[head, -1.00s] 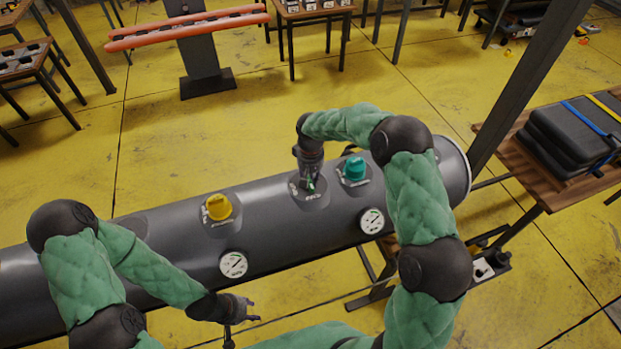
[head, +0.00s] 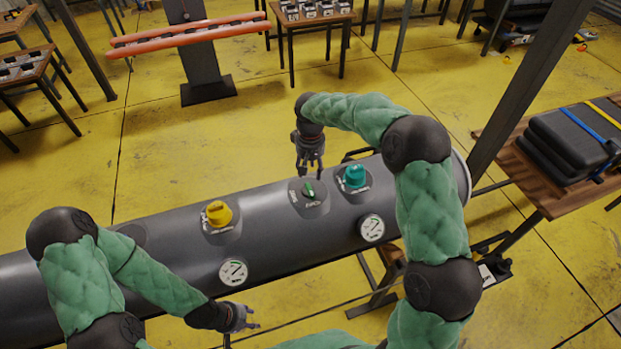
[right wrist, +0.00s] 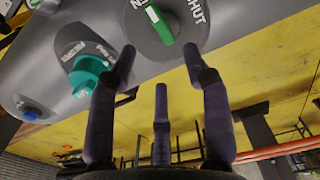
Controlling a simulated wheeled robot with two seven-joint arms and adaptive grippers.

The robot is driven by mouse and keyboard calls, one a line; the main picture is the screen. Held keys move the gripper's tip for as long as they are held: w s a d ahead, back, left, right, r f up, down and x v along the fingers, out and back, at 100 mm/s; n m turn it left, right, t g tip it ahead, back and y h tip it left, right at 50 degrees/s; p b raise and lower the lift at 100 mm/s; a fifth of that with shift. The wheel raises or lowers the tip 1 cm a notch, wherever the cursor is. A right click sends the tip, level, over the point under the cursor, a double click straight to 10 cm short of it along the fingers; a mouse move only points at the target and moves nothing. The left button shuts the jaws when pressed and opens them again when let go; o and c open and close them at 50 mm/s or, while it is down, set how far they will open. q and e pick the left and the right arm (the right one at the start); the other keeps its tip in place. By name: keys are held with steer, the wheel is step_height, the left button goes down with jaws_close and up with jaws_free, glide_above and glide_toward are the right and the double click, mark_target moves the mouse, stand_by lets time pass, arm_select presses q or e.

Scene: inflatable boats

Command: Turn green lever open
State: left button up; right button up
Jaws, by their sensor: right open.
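The green lever (head: 308,190) sits on a round dark plate (head: 316,198) on top of the grey cylinder. In the right wrist view the lever (right wrist: 158,24) lies slanted across its plate, with the word SHUT on the right and a partly cut-off label on the left. My right gripper (head: 311,174) is open and empty, just behind the lever and apart from it. Its spread fingers also show in the right wrist view (right wrist: 160,62), below the lever. My left gripper (head: 250,318) is in front of the cylinder, its fingers apart and empty.
On the cylinder (head: 150,265) stand a yellow knob (head: 218,213) left of the lever and a teal knob (head: 355,173) close on its right. Two white gauges (head: 233,272) (head: 372,228) face the front. A table with black cases (head: 570,140) stands at the right.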

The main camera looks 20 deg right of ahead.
steer(key=shift+r, duration=1.6)
